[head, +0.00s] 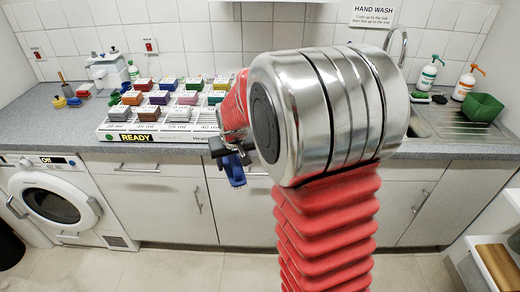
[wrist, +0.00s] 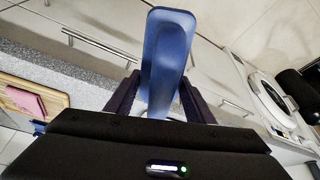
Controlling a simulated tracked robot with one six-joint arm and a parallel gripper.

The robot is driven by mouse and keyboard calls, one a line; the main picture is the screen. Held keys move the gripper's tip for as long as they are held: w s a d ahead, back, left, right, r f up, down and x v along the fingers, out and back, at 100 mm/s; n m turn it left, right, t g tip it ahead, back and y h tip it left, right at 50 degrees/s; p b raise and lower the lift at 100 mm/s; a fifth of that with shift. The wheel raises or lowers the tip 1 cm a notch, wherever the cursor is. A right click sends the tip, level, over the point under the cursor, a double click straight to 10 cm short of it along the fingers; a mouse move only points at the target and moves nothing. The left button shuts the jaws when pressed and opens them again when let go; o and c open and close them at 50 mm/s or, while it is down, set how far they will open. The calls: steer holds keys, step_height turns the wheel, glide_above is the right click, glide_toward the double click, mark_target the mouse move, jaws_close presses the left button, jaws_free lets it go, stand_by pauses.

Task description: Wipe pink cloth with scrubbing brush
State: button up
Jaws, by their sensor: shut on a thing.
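My gripper (head: 231,157) is in front of the counter's cabinet doors in the head view. It is shut on a blue item, taken to be the scrubbing brush (head: 236,174), which hangs below the jaws. In the wrist view the brush (wrist: 168,48) shows a smooth blue face between the two dark fingers of my gripper (wrist: 156,98); no bristles can be made out. The pink cloth (wrist: 25,103) lies on a wooden board (wrist: 52,98) at the left of the wrist view, apart from the brush. At the head view's right edge only a sliver of pink shows.
A white shelf unit (head: 468,268) with a wooden board (head: 497,265) stands at lower right. The counter (head: 60,128) bears a rack of coloured blocks (head: 150,131), bottles and a sink. A washing machine (head: 55,205) is at left. The floor between is clear.

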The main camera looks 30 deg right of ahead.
steer(key=a+f+n+y, duration=0.1)
steer(key=a+f+n, duration=0.1)
steer(key=a, duration=1.1)
steer(key=shift+w+a+f+n, duration=0.2)
steer(key=shift+a+f+n, duration=0.2)
steer(key=shift+f, duration=0.5)
steer(key=shift+a, duration=0.1)
